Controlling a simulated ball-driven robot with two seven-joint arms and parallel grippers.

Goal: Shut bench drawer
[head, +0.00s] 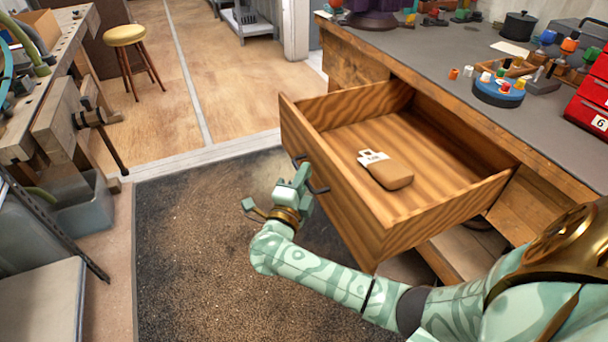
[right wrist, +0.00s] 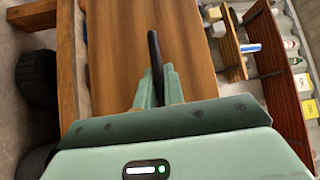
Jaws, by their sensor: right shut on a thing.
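The bench drawer (head: 350,213) is a wooden drawer pulled well out from under the grey-topped bench (head: 430,60). Its front panel also fills much of the right wrist view (right wrist: 200,60). A dark bar handle (head: 316,188) is on the drawer front, and it shows upright in the right wrist view (right wrist: 155,55). My right gripper (head: 303,180) is at the drawer front, its fingers shut on the handle. A brown object with a white tag (head: 388,170) lies inside the drawer. My left gripper is not in view.
A round blue holder (head: 499,92), a red case (head: 590,105) and a dark pot (head: 520,26) stand on the bench. A yellow stool (head: 125,36) is at the back left. A workbench (head: 50,60) lines the left side. The dark floor mat (head: 190,240) before the drawer is clear.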

